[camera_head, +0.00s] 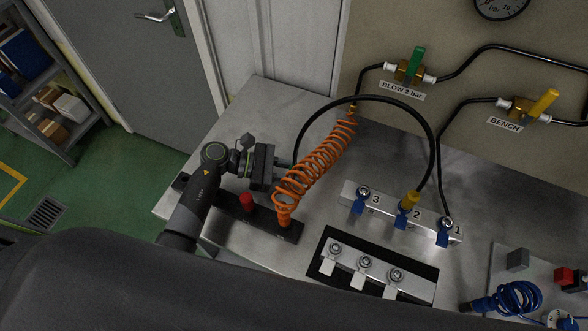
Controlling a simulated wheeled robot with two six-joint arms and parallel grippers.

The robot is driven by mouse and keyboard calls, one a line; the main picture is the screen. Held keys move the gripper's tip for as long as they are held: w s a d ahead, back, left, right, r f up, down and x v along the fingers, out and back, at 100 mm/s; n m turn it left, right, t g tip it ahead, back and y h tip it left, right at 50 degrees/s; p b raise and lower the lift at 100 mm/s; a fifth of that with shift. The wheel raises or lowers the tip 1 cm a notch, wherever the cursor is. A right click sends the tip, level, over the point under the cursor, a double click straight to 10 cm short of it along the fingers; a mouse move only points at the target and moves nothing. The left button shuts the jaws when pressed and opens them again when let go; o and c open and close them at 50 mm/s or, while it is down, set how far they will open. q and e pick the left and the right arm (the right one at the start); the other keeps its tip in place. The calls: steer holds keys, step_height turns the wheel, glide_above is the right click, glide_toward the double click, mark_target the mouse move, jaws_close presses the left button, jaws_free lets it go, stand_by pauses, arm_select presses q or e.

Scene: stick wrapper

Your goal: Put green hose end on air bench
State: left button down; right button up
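No green hose end shows clearly. A black hose (375,98) loops from a yellow end (410,200) at the middle outlet, marked 2, of a metal block (383,209) over to my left gripper. The block has several blue-handled outlets and stands on the metal bench (330,205). My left gripper (287,164) points right above the bench, by the hose's other end. That end is hidden at the fingers, so I cannot tell whether they hold it. My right gripper is not in view.
An orange coiled hose (315,160) rises close beside my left gripper from a black strip (225,207) with a red knob (247,202). Wall valves, green (417,62) and yellow (543,103), stand behind. A dark-framed fixture (372,268) and blue coiled hose (517,298) lie in front.

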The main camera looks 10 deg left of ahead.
arm_select(q)
steer(key=shift+f, duration=0.15)
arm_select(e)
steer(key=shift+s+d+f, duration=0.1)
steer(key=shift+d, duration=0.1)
arm_select(q)
steer(key=shift+f+b, duration=0.1)
steer(key=shift+b, duration=0.2)
steer(key=c, duration=1.2)
jaws_free()
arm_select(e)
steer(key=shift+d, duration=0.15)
arm_select(q)
steer(key=shift+r+p, duration=0.3)
steer(key=shift+p, duration=0.05)
steer(key=b+v, duration=0.4)
steer(key=v, duration=0.7)
steer(key=shift+f, duration=0.2)
steer(key=shift+s+a+r, duration=0.1)
steer(key=shift+a+r, duration=0.15)
steer(key=shift+a, duration=0.2)
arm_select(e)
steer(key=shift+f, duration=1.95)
